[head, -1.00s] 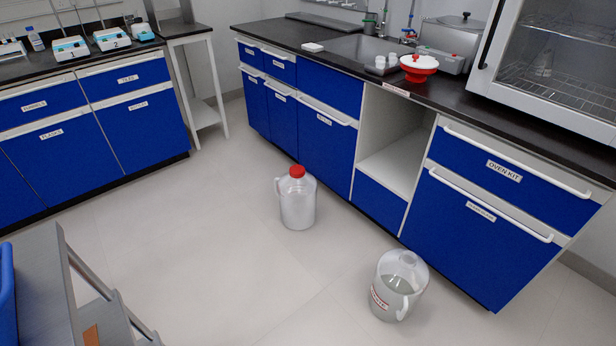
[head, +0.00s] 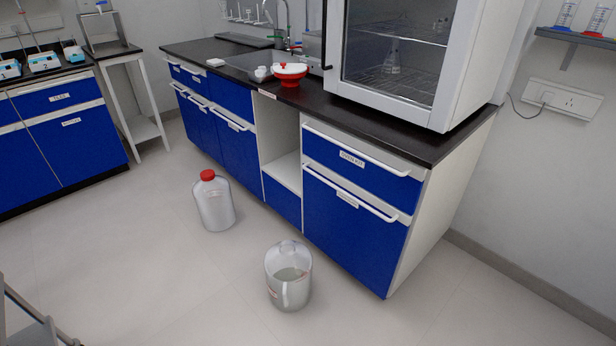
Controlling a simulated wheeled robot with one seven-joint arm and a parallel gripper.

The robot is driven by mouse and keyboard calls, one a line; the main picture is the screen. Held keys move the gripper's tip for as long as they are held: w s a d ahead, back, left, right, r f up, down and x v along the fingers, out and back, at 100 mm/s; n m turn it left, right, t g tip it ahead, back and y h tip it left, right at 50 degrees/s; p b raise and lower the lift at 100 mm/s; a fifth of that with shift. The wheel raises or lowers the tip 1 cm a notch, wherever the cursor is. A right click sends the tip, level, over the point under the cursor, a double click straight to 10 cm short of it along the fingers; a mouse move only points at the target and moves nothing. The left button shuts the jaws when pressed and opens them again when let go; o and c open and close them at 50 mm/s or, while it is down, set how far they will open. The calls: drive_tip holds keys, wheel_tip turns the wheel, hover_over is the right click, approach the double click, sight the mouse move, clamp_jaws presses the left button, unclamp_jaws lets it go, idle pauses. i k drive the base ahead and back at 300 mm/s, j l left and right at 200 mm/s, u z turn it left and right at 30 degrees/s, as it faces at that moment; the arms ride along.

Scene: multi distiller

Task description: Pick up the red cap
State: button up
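The red cap (head: 207,175) sits on top of a translucent white jug (head: 214,207) with a side handle. The jug stands upright on the floor in front of the blue cabinets, left of the picture's middle. A second jug (head: 288,279), clear and partly filled with liquid, stands upright on the floor nearer to me and to the right. I see no cap on this second jug. My gripper is not in view.
Blue cabinets with a black counter (head: 442,148) stand behind the jugs. The counter holds a red-and-white dish (head: 289,73) and a glass-fronted oven (head: 392,52). A grey frame (head: 32,318) is at the lower left. The floor (head: 130,250) left of the jugs is clear.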

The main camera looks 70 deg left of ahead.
sight(207, 175)
drive_tip(key=z, duration=4.3)
drive_tip(key=i+l+z, duration=0.25)
drive_tip(key=i+z, duration=0.95)
drive_tip(key=i, duration=0.45)
drive_tip(key=i+z, duration=0.2)
drive_tip(key=i, duration=0.45)
drive_tip(key=i+j+z, duration=0.2)
drive_tip(key=i, duration=0.45)
drive_tip(key=i+l+z, duration=0.2)
drive_tip(key=i+z, duration=0.65)
drive_tip(key=i+j+z, duration=0.2)
drive_tip(key=i+z, duration=0.2)
drive_tip(key=i, duration=0.2)
drive_tip(key=i+j+z, duration=0.4)
drive_tip(key=i+l+z, duration=0.2)
drive_tip(key=i+z, duration=0.3)
drive_tip(key=i, duration=0.5)
drive_tip(key=i+j+z, duration=0.2)
drive_tip(key=i+z, duration=0.3)
drive_tip(key=i, duration=0.5)
drive_tip(key=i+l+z, duration=0.25)
drive_tip(key=i+z, duration=1.2)
drive_tip(key=i+j+z, duration=0.45)
drive_tip(key=i+l+z, duration=0.25)
drive_tip(key=i+z, duration=0.15)
drive_tip(key=i, duration=0.6)
drive_tip(key=i+j+z, duration=0.1)
drive_tip(key=i+z, duration=0.35)
drive_tip(key=i, duration=0.5)
